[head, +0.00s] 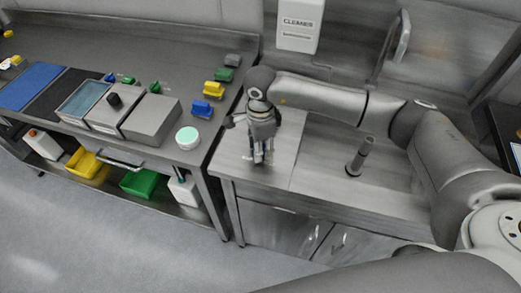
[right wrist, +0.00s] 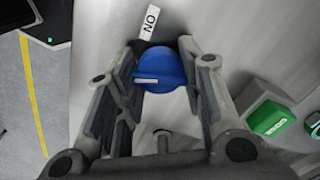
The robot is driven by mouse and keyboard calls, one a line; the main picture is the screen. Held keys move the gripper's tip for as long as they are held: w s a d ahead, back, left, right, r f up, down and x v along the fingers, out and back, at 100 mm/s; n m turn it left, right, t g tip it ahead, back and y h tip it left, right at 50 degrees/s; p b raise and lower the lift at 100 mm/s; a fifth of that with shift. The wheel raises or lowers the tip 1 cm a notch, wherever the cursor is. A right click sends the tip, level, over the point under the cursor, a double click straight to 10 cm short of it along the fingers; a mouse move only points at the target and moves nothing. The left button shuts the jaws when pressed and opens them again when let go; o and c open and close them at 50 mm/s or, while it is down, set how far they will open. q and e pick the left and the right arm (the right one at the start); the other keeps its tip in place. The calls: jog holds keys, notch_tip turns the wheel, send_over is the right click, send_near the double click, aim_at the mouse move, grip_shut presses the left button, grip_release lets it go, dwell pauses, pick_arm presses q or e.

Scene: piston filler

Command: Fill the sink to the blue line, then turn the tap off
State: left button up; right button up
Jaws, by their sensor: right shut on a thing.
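My right gripper (head: 262,160) reaches down over the steel counter at the centre of the head view. In the right wrist view its two fingers (right wrist: 160,75) are shut on a round blue knob (right wrist: 165,72) with a white bar mark, one finger at each side. A white label (right wrist: 150,22) reading "NO" in this view sits beside the knob. In the head view the gripper hides the knob. I cannot make out a blue line, a water level or running water. My left gripper is not in view.
A grey upright cylinder (head: 361,155) stands on the steel surface to the right, below a curved metal fitting (head: 400,35). A green-faced box (right wrist: 270,118) is near the knob. A CLEANER dispenser (head: 299,25) hangs behind. The left bench (head: 225,110) holds trays and coloured blocks.

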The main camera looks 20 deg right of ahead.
jog(key=m+b, duration=0.4)
jog(key=m, duration=0.2)
jog(key=shift+f+m, duration=0.15)
jog(key=shift+m, duration=0.15)
jog(key=m+b, duration=0.1)
jog(key=m, duration=0.2)
jog(key=shift+b, duration=0.3)
jog(key=shift+m+b, duration=0.55)
jog(key=shift+m, duration=1.05)
jog(key=shift+r, duration=0.2)
jog(key=o, duration=1)
jog(key=shift+o, duration=0.2)
notch_tip(320, 180, up, 12)
